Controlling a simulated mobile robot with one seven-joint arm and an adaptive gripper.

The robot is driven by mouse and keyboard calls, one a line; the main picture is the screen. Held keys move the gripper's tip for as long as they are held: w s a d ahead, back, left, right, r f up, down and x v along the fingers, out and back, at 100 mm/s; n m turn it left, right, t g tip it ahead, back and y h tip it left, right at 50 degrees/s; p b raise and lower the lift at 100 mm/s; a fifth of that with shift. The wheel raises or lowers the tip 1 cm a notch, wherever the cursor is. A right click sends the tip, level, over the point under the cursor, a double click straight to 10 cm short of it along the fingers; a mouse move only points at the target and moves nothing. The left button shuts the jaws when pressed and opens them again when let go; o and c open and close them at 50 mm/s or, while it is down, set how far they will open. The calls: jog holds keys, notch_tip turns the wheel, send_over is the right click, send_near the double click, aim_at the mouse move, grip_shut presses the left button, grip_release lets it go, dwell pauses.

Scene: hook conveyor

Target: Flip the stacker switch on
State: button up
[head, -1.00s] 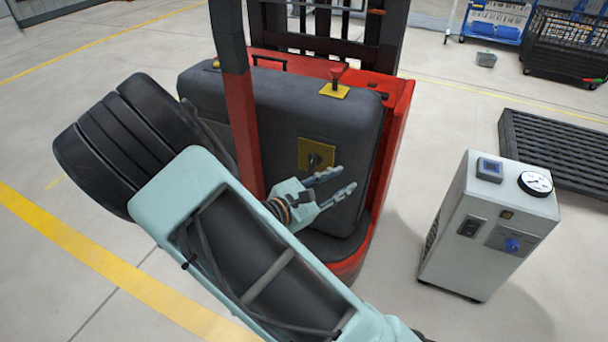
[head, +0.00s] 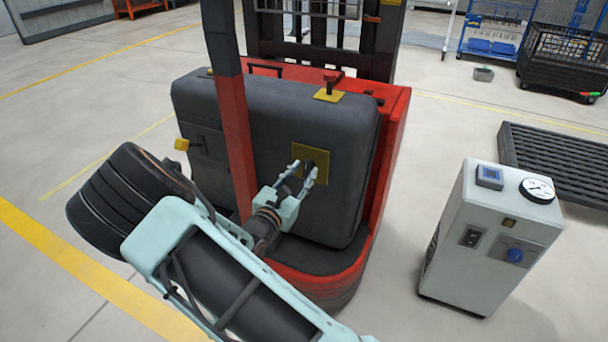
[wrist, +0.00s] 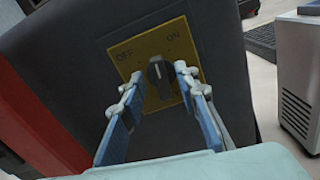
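The stacker switch is a dark rotary knob (wrist: 158,73) on a yellow plate (wrist: 150,48) marked OFF on the left and ON on the right. In the wrist view the knob's light pointer line stands near upright, between the two words. The plate also shows in the head view (head: 311,160) on the dark grey body of the red stacker (head: 390,150). My gripper (wrist: 160,80) is open, its two fingertips on either side of the knob. I cannot tell whether the fingers touch it. In the head view my gripper (head: 302,172) partly covers the knob.
A red post (head: 238,130) stands left of the switch plate, close to my arm. A grey-white machine with a gauge (head: 490,235) stands to the right, with open floor between.

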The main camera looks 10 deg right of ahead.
jog(key=shift+w+d, duration=0.3)
jog(key=shift+w, duration=0.1)
grip_shut()
jog(key=shift+m, duration=0.3)
jog(key=m, duration=0.3)
jog(key=shift+d, duration=0.1)
jog(key=shift+s+f+m+b, duration=0.1)
jog(key=shift+m+b, duration=0.6)
jog(key=shift+m, duration=0.8)
